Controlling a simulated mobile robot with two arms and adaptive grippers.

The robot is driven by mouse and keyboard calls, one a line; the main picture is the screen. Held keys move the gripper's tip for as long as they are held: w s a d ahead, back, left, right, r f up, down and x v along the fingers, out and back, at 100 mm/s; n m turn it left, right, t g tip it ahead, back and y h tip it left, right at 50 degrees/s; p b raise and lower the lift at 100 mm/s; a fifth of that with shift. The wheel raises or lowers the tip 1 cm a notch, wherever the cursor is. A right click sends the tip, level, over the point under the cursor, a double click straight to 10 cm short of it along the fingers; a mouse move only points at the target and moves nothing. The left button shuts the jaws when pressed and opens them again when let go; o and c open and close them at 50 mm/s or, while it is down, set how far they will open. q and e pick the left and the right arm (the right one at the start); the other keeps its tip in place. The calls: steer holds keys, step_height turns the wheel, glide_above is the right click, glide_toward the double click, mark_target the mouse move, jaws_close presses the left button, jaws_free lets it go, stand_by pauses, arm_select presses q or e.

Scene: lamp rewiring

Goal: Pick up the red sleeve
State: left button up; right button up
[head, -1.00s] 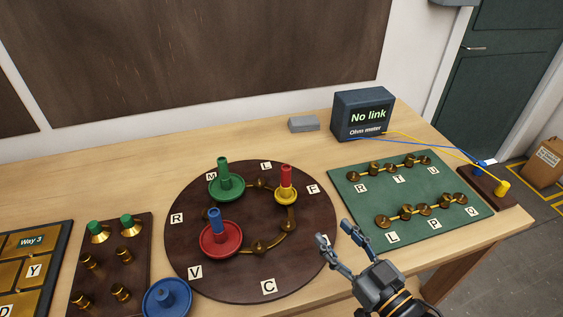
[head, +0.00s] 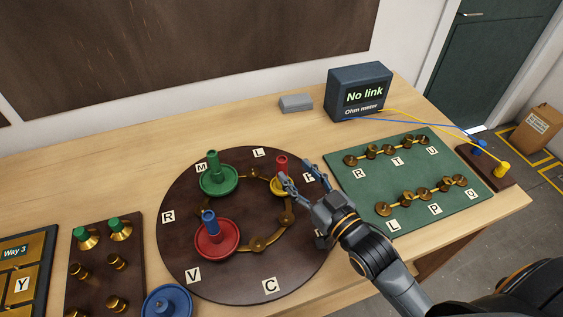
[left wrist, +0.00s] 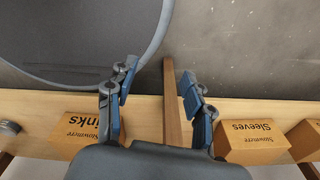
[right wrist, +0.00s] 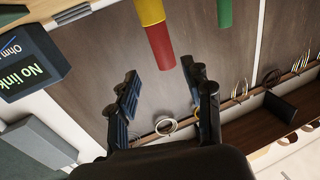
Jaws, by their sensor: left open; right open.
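The red sleeve (head: 281,164) stands upright on a yellow dish (head: 277,188) at the round dark board's upper right, near label F. My right gripper (head: 296,172) is open beside it, on its right, and partly covers the yellow dish. In the right wrist view the red sleeve (right wrist: 160,47) shows beyond the open, empty fingers (right wrist: 166,85), with a yellow part (right wrist: 150,12) adjoining it. I cannot tell whether a finger touches it. My left gripper (left wrist: 158,90) is open and empty in the left wrist view; it is outside the head view.
The round board (head: 300,268) also carries a green dish (head: 219,183) with a green post and a red dish (head: 215,242) with a blue post. A green board (head: 360,196) with brass studs lies right. An ohm meter (head: 360,92) reading "No link" and a grey block (head: 296,103) stand behind.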

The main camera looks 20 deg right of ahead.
mark_target(285, 165)
steer(key=shift+w+a+r+p, duration=0.15)
steer(key=shift+w+a+p, duration=0.2)
steer(key=shift+w, duration=0.2)
steer(key=shift+w+a+r+p, duration=0.1)
steer(key=shift+w+a+p, duration=0.2)
steer(key=shift+w, duration=0.25)
steer(key=shift+x, duration=1.15)
steer(key=shift+w+a+f+p, duration=0.2)
steer(key=shift+w+f+p, duration=0.05)
steer(key=shift+w+p, duration=0.05)
arm_select(q)
steer(key=shift+w+d+r, duration=0.1)
steer(key=shift+w+r, duration=0.8)
steer(key=shift+r, duration=0.15)
steer(key=shift+s, duration=0.1)
arm_select(e)
steer(key=shift+s, duration=0.1)
steer(key=shift+c, duration=0.4)
jaws_close()
